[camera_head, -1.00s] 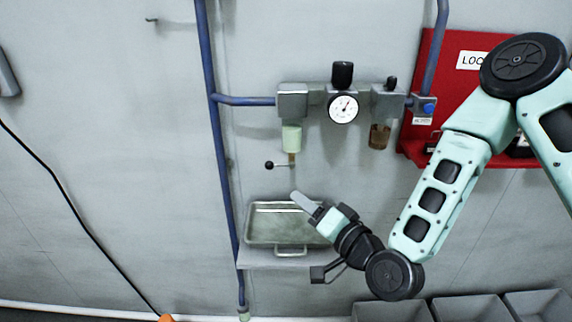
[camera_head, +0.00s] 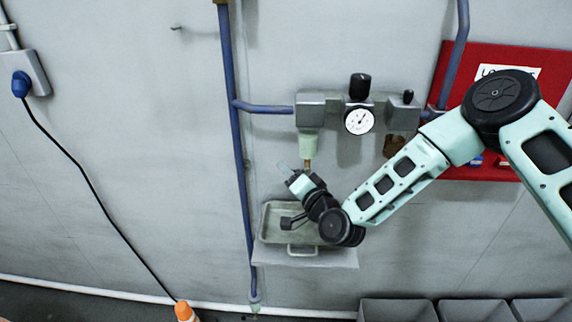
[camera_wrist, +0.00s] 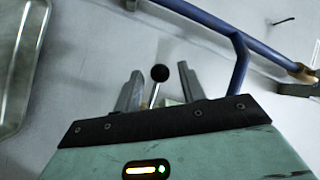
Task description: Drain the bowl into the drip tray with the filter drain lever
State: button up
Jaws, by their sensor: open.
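The pale green filter bowl (camera_head: 308,146) hangs below the left block of the regulator, with a brass drain stub (camera_head: 307,164) under it. In the wrist view the drain lever's black ball knob (camera_wrist: 160,73) and thin rod (camera_wrist: 153,95) show between the two fingers of my gripper (camera_wrist: 158,82). The fingers stand apart from the lever on both sides. In the head view my gripper (camera_head: 284,168) is just below and left of the bowl and hides the lever. The metal drip tray (camera_head: 271,217) sits on a shelf below; its edge also shows in the wrist view (camera_wrist: 28,62).
A blue pipe (camera_head: 238,150) runs down the wall left of my gripper. The gauge (camera_head: 359,121) and a brown bowl (camera_head: 393,146) are to the right, by a red board (camera_head: 500,100). Grey bins (camera_head: 398,310) stand at the bottom right.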

jog(key=shift+x, duration=1.1)
grip_shut()
